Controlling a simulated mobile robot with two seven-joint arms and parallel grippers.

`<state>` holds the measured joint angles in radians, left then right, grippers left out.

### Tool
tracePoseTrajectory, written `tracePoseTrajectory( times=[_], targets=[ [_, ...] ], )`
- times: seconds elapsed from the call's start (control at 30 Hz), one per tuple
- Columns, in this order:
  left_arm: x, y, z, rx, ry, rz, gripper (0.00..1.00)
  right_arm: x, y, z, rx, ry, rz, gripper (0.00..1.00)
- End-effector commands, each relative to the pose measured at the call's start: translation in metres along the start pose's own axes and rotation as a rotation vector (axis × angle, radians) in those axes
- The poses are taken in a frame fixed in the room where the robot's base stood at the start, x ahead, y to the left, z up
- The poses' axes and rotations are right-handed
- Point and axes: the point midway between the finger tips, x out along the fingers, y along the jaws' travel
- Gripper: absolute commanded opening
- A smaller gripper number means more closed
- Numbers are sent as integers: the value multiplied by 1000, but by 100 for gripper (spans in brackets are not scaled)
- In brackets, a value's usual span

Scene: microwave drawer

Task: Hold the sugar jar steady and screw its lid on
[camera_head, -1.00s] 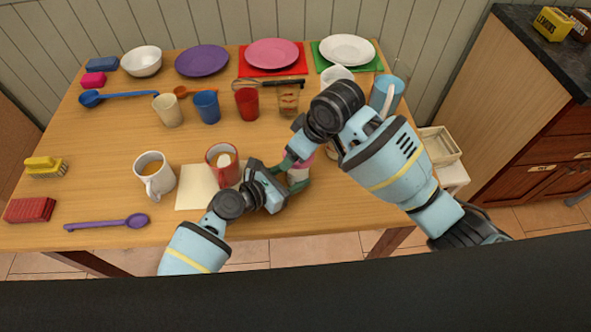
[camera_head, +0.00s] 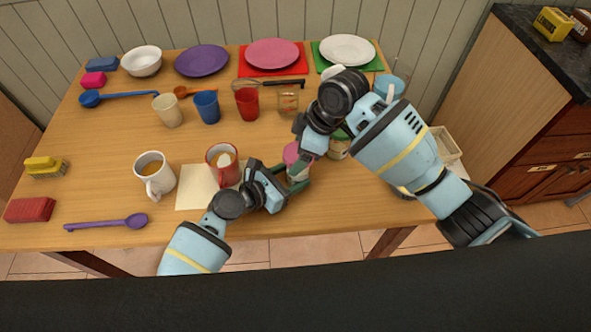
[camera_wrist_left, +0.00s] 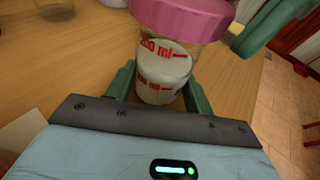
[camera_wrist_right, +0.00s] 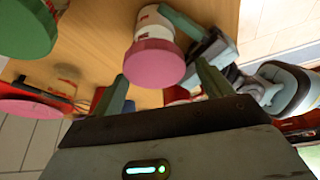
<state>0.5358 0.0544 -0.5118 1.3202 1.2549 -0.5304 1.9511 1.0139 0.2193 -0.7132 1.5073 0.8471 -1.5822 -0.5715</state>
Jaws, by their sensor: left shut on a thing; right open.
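The sugar jar (camera_wrist_left: 163,80) is clear with red markings and white contents. It stands upright between the fingers of my left gripper (camera_wrist_left: 160,76), which is shut on it. The pink lid (camera_wrist_left: 182,17) sits on top of the jar; how tightly it is threaded cannot be told. The lid also shows in the head view (camera_head: 291,153), partly hidden by my right arm. My right gripper (camera_wrist_right: 160,72) is open, with the lid (camera_wrist_right: 154,64) just beyond and between its fingertips in the right wrist view. One right finger shows beside the lid in the left wrist view.
A green-lidded jar (camera_head: 339,146) stands close by on the right. A red mug (camera_head: 222,166) and a white mug (camera_head: 154,177) stand to the left, near a pale sheet (camera_head: 194,190). The front table edge is close.

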Motion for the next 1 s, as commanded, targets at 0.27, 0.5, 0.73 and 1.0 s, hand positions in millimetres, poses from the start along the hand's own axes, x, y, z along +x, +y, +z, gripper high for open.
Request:
tracePoseTrajectory(
  times=[0.27,0.5,0.73,1.0],
  targets=[
    [-1,0,-5,-2,8,-1,11,0,1,0,-255,-1,-108,78],
    [-1,0,-5,-2,8,-1,11,0,0,0,-341,1,-143,78],
    [-1,-1,-5,-2,8,-1,11,0,0,0,-427,-1,-181,78],
    [0,-1,-5,-2,9,-2,11,0,0,0,-668,-1,-281,78]
  ],
)
